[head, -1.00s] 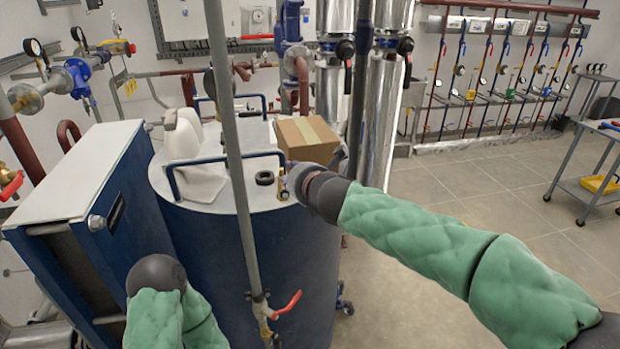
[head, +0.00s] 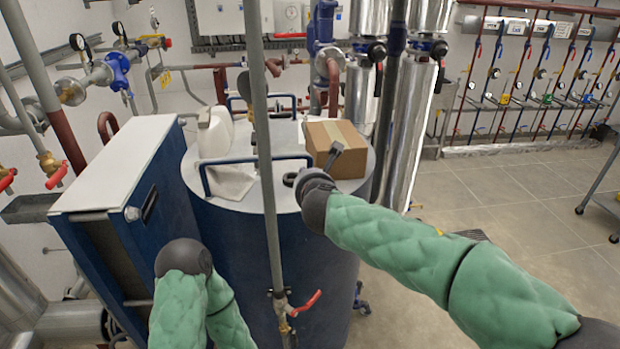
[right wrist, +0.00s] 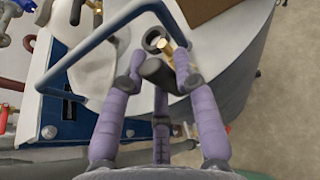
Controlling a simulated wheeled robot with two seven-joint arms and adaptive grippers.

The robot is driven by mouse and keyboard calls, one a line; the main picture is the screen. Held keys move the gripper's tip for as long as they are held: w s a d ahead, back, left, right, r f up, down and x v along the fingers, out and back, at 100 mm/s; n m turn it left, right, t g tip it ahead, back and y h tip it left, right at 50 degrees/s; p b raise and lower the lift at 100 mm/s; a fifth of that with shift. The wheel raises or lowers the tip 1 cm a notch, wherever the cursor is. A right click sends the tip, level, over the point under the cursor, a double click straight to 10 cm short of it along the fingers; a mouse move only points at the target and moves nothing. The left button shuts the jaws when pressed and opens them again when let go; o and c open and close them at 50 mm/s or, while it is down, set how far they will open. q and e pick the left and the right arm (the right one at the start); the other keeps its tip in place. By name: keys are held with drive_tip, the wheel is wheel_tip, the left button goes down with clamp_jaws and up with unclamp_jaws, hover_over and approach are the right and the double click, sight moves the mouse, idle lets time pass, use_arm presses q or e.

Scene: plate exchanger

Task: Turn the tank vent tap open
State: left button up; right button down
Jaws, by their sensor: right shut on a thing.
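The blue tank (head: 235,235) with a pale top stands in the middle of the head view. The brass tank vent tap (right wrist: 180,62) shows on the tank top in the right wrist view, beside a dark ring. My right gripper (right wrist: 157,70) has its purple fingers around the tap and is shut on it. In the head view my right gripper (head: 322,172) covers the tap. The fingers hide most of the tap's handle, so I cannot tell its angle. My left arm shows low in the head view, but its gripper is not in view.
A cardboard box (head: 330,140) stands just behind my right gripper. A white jug (head: 215,130) and a blue rail (head: 203,163) are on the tank top. A vertical grey pipe (head: 266,170) with a red-handled valve (head: 305,303) stands in front of the tank.

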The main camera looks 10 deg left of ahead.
drive_tip(key=shift+f, duration=0.1)
drive_tip(key=c, duration=0.9)
unclamp_jaws()
drive_tip(key=shift+s, duration=0.1)
drive_tip(key=v, duration=1.1)
drive_tip(key=shift+s+r, duration=0.25)
drive_tip(key=shift+s, duration=0.05)
drive_tip(key=shift+d, duration=0.1)
